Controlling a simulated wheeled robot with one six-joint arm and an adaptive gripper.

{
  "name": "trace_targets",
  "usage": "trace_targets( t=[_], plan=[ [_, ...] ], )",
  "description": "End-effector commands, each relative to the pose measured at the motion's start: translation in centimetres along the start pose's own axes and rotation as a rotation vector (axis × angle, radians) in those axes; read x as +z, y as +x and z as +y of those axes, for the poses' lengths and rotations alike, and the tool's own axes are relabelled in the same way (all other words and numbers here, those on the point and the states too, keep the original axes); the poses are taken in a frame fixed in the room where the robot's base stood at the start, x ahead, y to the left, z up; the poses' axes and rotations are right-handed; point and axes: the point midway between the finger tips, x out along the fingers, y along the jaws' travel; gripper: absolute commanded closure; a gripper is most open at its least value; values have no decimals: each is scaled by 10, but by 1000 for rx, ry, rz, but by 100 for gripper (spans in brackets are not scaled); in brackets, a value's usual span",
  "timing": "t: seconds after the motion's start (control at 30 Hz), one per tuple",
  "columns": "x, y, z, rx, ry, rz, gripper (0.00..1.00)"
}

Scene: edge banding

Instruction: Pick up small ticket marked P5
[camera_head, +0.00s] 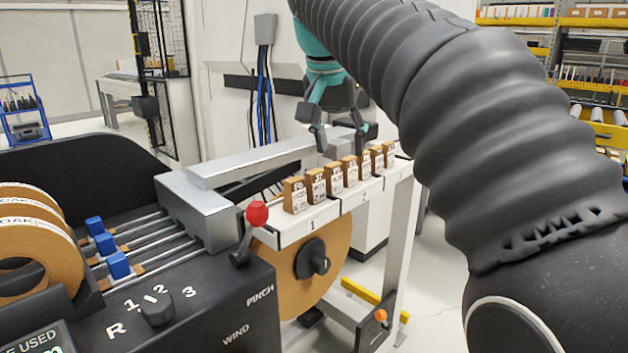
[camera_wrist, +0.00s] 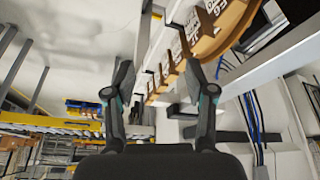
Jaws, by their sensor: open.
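Several small tickets with white faces stand in brown holders in a row on a white rail (camera_head: 290,234), from the near ticket (camera_head: 295,197) to the far ticket (camera_head: 388,153). Their marks are too small to read, so I cannot tell which is P5. My gripper (camera_head: 341,150) is open and empty, pointing down above and just behind the far half of the row. In the wrist view my gripper (camera_wrist: 157,82) shows its two fingers spread, with the far end of the ticket row between and beyond them. Whether a finger touches a ticket is unclear.
A grey bar (camera_head: 245,163) runs behind the rail. A red-knobbed lever (camera_head: 257,213) stands at the rail's near end, and a brown roll (camera_head: 330,270) hangs below. The black machine panel (camera_head: 200,315) fills the lower left.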

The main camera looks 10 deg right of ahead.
Motion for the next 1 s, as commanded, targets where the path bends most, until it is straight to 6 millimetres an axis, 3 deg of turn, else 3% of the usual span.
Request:
trace_targets(
  t=[0.2, 0.4, 0.67, 1.0],
  plan=[
    [-37, -18, -37, 68, 181, 0, 45],
    [-49, -24, -56, 111, 316, 2, 45],
    [-51, -23, -61, 128, 376, 2, 45],
    [-50, 12, -56, 131, 376, -1, 45]
  ],
)
